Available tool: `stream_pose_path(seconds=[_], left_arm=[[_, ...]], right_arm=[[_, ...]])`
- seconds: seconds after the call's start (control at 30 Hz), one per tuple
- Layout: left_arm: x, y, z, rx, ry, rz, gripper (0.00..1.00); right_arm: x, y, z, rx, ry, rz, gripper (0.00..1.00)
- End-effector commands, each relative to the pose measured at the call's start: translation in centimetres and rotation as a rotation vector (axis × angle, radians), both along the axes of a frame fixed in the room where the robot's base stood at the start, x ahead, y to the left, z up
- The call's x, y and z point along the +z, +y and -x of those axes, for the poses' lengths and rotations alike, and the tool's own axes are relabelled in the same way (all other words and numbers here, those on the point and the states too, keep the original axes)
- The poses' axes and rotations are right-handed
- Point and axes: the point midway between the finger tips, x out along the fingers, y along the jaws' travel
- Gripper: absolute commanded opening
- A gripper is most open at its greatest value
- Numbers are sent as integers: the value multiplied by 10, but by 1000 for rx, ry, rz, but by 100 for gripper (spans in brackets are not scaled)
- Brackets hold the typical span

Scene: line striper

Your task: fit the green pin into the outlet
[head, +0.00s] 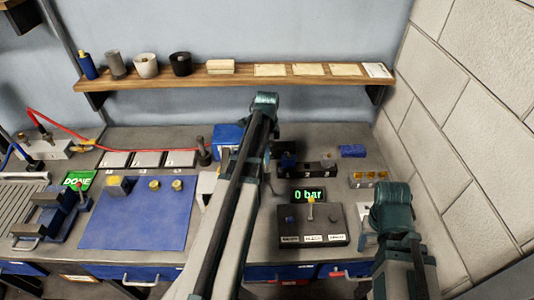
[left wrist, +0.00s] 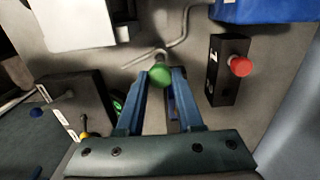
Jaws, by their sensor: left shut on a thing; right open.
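In the left wrist view, my left gripper (left wrist: 160,84) is shut on the green pin (left wrist: 160,73), whose round green head shows between the two blue fingers. The pin's lower part is hidden. In the head view my left arm hides the pin, and the gripper's fingertips cannot be made out. A black block with a red knob (left wrist: 239,65) stands to the right of the pin, apart from it. Black numbered blocks (head: 307,170) stand in a row in the head view. I cannot tell which part is the outlet. My right arm is at the lower right; its fingertips are not visible.
A valve box (head: 312,226) stands in front of the "0 bar" display (head: 308,195). A blue mat (head: 135,225) and a vise (head: 48,215) are at the left. A wooden shelf (head: 240,80) spans the back; a block wall (head: 470,110) bounds the right.

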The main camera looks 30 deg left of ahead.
Motion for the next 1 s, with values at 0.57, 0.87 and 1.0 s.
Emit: stream_pose_path(seconds=[0.57,0.87,1.0], left_arm=[[-3,0,0,0,0,0,0],[-11,0,0,0,0,0,0],[-14,0,0,0,0,0,0]], right_arm=[[-4,0,0,0,0,0,56],[-11,0,0,0,0,0,56],[-14,0,0,0,0,0,56]])
